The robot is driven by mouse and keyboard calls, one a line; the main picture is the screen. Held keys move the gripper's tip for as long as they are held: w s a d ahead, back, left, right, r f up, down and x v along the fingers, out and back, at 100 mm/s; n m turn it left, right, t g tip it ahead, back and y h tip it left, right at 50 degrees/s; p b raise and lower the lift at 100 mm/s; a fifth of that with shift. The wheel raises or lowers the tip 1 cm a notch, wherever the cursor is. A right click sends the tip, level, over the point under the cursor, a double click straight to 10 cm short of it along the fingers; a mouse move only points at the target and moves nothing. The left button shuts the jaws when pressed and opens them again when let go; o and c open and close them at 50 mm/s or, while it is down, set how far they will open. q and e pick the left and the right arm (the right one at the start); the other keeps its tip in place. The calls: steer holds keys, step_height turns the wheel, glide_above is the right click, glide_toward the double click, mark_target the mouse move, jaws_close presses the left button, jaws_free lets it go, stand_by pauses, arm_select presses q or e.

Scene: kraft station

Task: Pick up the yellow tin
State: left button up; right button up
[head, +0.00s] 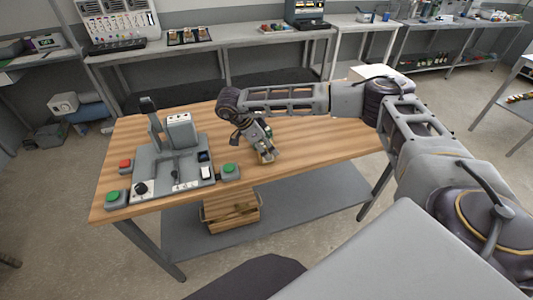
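My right arm reaches in from the right, and its gripper (266,156) points down at the wooden tabletop (320,147), right of the grey machine. A small yellowish patch shows at its fingertips. It is too small and too covered by the gripper to tell whether it is the yellow tin or bare wood. I cannot tell whether the fingers are open or shut. No yellow tin shows clearly elsewhere on the table. My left gripper is not in view.
A grey machine (165,165) with a lever stands on the table's left. A green button box (229,172) sits close left of my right gripper. A wooden crate (232,220) is on the lower shelf (300,213). The tabletop's right part is clear beneath my arm.

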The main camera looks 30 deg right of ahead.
stand_by(0.3)
steer(key=c, duration=1.2)
steer(key=shift+r, duration=0.1)
steer(key=shift+c, duration=0.2)
steer(key=shift+r, duration=4.95)
